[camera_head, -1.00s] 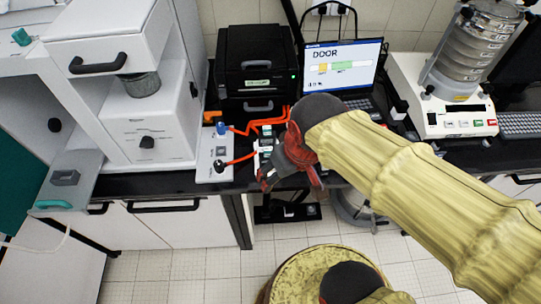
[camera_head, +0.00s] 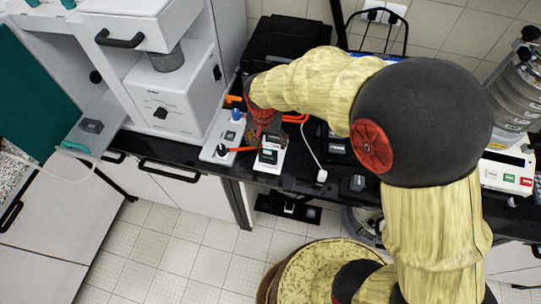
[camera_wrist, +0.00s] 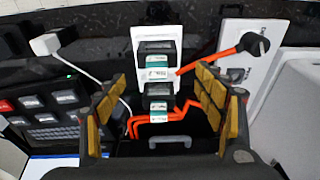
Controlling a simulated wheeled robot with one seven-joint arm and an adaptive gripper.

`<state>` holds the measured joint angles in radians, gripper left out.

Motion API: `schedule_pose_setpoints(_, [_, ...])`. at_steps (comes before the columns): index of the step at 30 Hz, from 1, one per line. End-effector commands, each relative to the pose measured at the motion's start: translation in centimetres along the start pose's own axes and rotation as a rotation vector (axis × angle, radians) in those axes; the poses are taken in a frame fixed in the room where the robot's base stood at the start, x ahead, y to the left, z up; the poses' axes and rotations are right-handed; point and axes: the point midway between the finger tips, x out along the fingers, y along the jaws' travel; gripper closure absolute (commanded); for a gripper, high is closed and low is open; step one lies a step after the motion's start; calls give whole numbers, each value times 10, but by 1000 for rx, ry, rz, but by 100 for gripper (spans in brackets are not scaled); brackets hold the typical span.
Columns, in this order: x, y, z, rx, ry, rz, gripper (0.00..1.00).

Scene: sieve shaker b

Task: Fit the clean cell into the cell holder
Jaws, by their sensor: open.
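A white holder plate (camera_wrist: 174,36) lies on the black bench, with two dark blocks on it that look like cells, each with a teal-and-white label. One block (camera_wrist: 157,48) is at the top of the wrist view; the second block (camera_wrist: 158,90) is below it, in line between my fingers. I cannot tell which is the clean cell. My gripper (camera_wrist: 161,85) is open above the plate, its yellow-padded fingers apart on either side and not visibly touching either block. In the head view my gripper (camera_head: 264,131) partly hides the plate (camera_head: 277,167).
A white panel (camera_head: 219,139) with a black plug and orange cable is beside the plate. Orange cables run by my fingers. A black printer-like box (camera_head: 285,38) stands behind. A white plug (camera_head: 321,177) and dark block (camera_head: 357,184) lie to the right. A grey block (camera_head: 92,126) sits far left.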

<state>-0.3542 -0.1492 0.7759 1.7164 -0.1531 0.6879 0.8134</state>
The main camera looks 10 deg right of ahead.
Motion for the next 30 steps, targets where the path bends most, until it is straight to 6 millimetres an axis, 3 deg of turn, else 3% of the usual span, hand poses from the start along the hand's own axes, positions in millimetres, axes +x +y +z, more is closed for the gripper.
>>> schedule_pose_setpoints(11, [33, 2, 3, 4, -3, 2, 30])
schedule_pose_setpoints(19, [70, 3, 8, 4, -4, 3, 30])
schedule_pose_setpoints(27, [75, 2, 8, 3, -1, 1, 30])
schedule_pose_setpoints(30, [75, 2, 8, 3, -1, 1, 35])
